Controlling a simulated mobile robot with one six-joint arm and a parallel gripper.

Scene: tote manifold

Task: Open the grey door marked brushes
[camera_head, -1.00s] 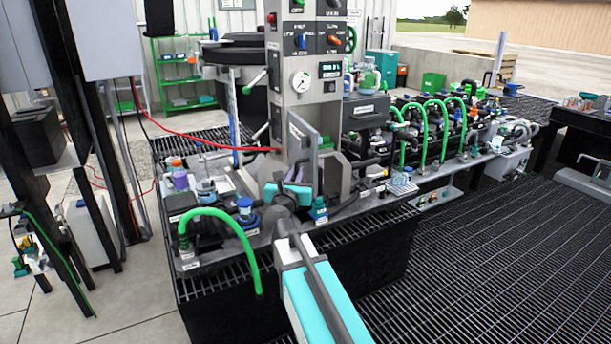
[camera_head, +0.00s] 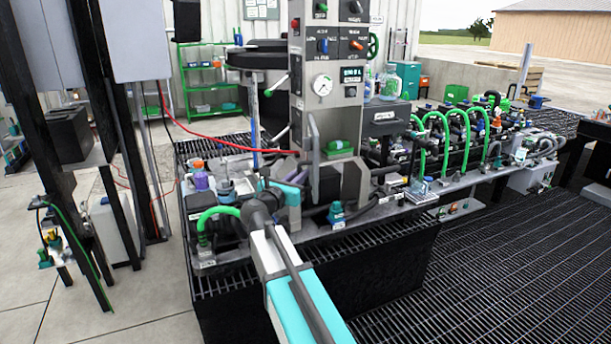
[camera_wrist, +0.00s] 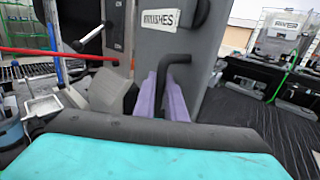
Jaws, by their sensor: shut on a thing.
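The grey door (camera_wrist: 165,48) with the white "BRUSHES" label (camera_wrist: 163,19) fills the upper middle of the wrist view. A bent black handle (camera_wrist: 174,60) stands out from it. My gripper (camera_wrist: 167,88) has purple fingers, shut on this handle. In the head view the door (camera_head: 314,135) stands open, nearly edge-on, at the left of a compartment in the grey column (camera_head: 325,105). A green thing (camera_head: 339,147) shows inside the compartment. My teal wrist reaches up to the door from below in the head view; the fingertips are hard to make out there.
A red cable (camera_head: 225,148) runs in from the left to the column. The dark grated floor (camera_head: 480,250) at the right is clear.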

